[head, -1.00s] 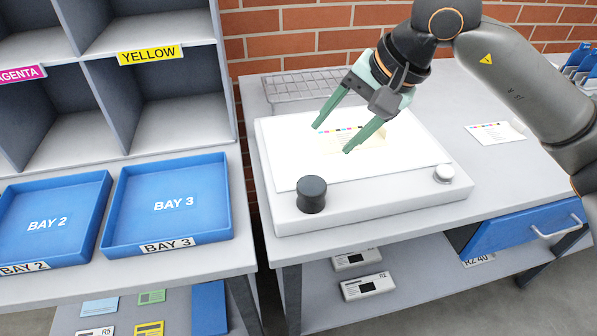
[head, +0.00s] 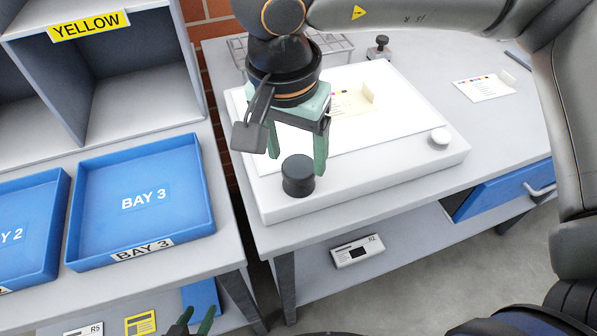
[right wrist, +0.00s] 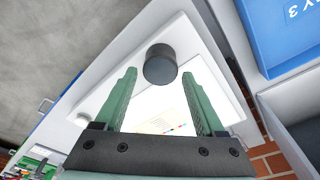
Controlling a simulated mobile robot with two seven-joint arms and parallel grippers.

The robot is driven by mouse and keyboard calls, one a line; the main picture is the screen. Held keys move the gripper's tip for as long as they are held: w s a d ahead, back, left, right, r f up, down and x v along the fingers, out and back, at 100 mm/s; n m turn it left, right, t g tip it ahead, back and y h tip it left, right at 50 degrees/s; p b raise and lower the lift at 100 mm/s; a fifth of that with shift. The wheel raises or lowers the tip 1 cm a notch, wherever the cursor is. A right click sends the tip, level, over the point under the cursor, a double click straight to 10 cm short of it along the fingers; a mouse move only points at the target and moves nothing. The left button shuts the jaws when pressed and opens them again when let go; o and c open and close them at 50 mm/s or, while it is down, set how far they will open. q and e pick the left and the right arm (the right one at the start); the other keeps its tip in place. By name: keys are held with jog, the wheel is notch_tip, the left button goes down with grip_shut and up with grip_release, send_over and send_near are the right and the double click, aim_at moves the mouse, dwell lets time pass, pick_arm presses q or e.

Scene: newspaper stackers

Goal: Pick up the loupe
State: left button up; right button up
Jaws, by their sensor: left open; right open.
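The loupe (head: 298,177) looks like a short black cylinder. It stands upright at the near left corner of the white light table (head: 375,195). My right gripper (head: 297,163) points down over it, open, with its green fingers on either side of the loupe's upper part in the head view. In the right wrist view the loupe (right wrist: 160,66) sits beyond and between the two fingertips, with visible gaps; contact is not apparent. My left gripper (head: 196,322) is only partly visible at the bottom edge of the head view, low and away from the loupe, with fingers apart.
A dark-handled object (head: 379,47) stands behind. The blue BAY 3 tray (head: 145,200) is left.

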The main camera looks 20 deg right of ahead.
aim_at(299, 167)
jog(key=f, duration=0.3)
jog(key=w+f, duration=0.1)
jog(key=f, duration=0.1)
jog(key=shift+d+f, duration=0.25)
jog(key=shift+d, duration=0.15)
jog(key=shift+c, duration=0.3)
jog(key=c, duration=1)
jog(key=shift+r, duration=0.1)
